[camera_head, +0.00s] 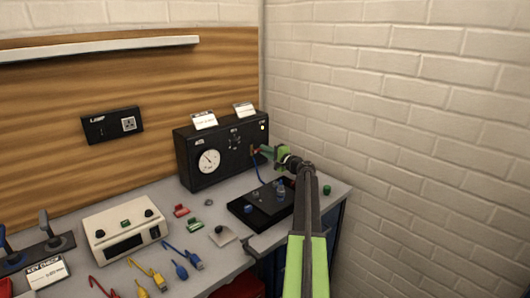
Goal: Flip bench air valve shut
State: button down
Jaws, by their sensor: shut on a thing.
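The black bench air box (222,152) stands at the back of the bench. It has a round white gauge (208,161) on its front left. A small reddish valve lever (254,150) shows at the lower right of its front, with a blue hose (257,171) hanging below. My gripper (264,151), with green jaws, reaches in from the right at that lever. It is shut on the lever, though the contact is small and partly hidden by the jaws. The lever's exact angle is too small to tell.
A black base (247,214) with a clear cylinder (280,190) stands below my gripper. A cream meter (125,229), coloured clips and cables lie to the left. A green cap (327,190) sits at the right bench edge. The white brick wall (420,130) is close on the right.

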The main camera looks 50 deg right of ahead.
dwell(0.3)
jog(key=c, duration=1.4)
grip_release()
jog(key=shift+c, duration=0.2)
jog(key=r+p, duration=0.2)
jog(key=s+r+p, duration=0.1)
jog(key=r+p, duration=0.2)
jog(key=shift+s+d+r+p, duration=0.1)
jog(key=shift+d+r+p, duration=0.1)
jog(key=shift+r+p, duration=0.15)
jog(key=s+d+r+p, duration=0.3)
jog(key=s+r+p, duration=0.2)
jog(key=s, duration=0.5)
jog(key=shift+d+r, duration=0.1)
